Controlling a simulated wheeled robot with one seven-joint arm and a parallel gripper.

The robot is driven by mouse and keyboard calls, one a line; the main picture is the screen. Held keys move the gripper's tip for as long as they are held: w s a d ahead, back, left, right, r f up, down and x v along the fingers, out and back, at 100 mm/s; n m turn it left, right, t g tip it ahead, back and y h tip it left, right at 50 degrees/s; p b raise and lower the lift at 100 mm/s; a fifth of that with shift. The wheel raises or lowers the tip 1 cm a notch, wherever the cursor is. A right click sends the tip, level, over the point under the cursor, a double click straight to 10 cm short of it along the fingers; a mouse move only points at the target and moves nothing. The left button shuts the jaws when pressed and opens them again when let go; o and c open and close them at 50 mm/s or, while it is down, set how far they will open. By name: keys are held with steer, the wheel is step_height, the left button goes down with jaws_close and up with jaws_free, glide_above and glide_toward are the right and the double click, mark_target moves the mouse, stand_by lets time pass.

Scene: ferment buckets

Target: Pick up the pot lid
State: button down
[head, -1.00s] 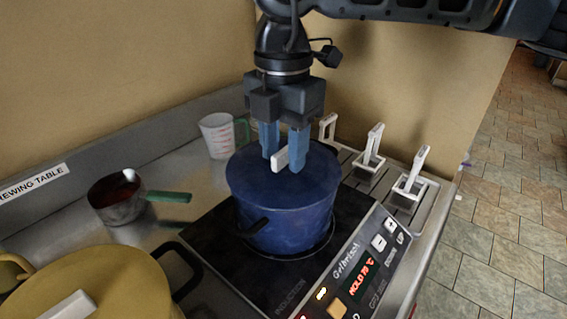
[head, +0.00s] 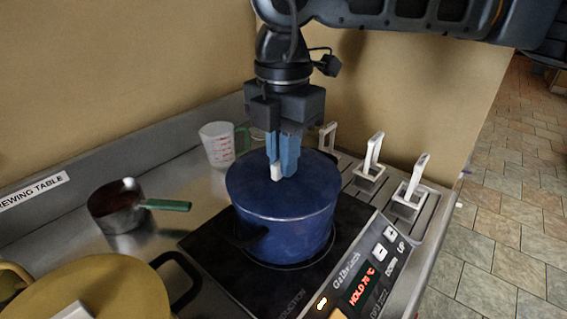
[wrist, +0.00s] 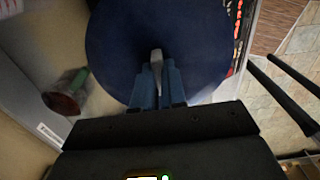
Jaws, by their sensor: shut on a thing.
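The blue pot (head: 283,235) stands on the black induction plate, with its blue lid (head: 255,192) on top. The lid fills the upper middle of the wrist view (wrist: 120,40). My gripper (head: 283,170) points straight down over the lid's middle, and its blue fingers are shut on the lid's white handle (head: 277,172). The handle also shows between the fingers in the wrist view (wrist: 156,58). The lid appears to sit flat on the pot's rim; I see no clear gap.
A small saucepan (head: 117,207) with a green handle and a measuring cup (head: 218,146) stand at the left and back. A yellow lidded pot (head: 120,285) is at the front left. White-handled holders (head: 372,160) stand in a rack at the right.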

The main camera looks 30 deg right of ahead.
steer(key=shift+r, duration=0.5)
step_height(320, 180, up, 3)
steer(key=shift+f+b, duration=0.2)
steer(key=shift+b, duration=0.4)
steer(key=s+d+r+b, duration=0.1)
steer(key=d+r+b, duration=0.1)
steer(key=d+r, duration=0.5)
steer(key=d, duration=0.4)
steer(key=shift+s+d+r, duration=0.15)
steer(key=shift+s+d, duration=0.1)
steer(key=shift+s, duration=0.05)
